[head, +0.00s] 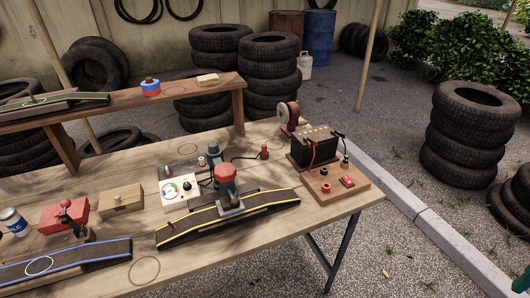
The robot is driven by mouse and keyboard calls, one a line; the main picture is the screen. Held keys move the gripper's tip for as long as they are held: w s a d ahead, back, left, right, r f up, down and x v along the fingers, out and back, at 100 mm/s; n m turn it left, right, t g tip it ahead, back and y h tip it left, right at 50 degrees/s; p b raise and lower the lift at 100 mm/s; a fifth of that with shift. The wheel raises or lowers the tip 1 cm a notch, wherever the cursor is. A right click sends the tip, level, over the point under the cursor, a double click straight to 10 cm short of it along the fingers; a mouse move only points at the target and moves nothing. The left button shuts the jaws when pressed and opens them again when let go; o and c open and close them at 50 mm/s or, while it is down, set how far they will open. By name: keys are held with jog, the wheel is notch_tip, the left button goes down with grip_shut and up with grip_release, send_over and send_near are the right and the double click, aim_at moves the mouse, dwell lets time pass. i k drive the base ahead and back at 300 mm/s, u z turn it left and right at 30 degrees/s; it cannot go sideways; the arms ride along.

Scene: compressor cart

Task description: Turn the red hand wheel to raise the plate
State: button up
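I cannot make out a red hand wheel or its plate for certain. The nearest match is a dark red round wheel-like part (288,113) with a pale centre, upright at the back right of the wooden workbench (330,212), behind the black battery (314,147). A red tool-like part (225,178) stands on a dark strip with yellow edges (275,202). A red block with a dark knobbed lever (72,212) stands at the left behind a blue-edged strip (75,261). My gripper is not in view.
A raised shelf (190,91) crosses the bench's back left. A gauge box (175,190), a wooden block (121,198) and a can (13,221) stand on the bench. Stacked tyres (468,135) and a kerb (425,217) lie beyond. Gravel right of the bench is mostly clear.

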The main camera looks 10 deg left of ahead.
aim_at(224, 173)
jog(key=z, duration=0.7)
jog(key=k, duration=2.35)
jog(key=u, duration=0.55)
jog(key=i, duration=0.95)
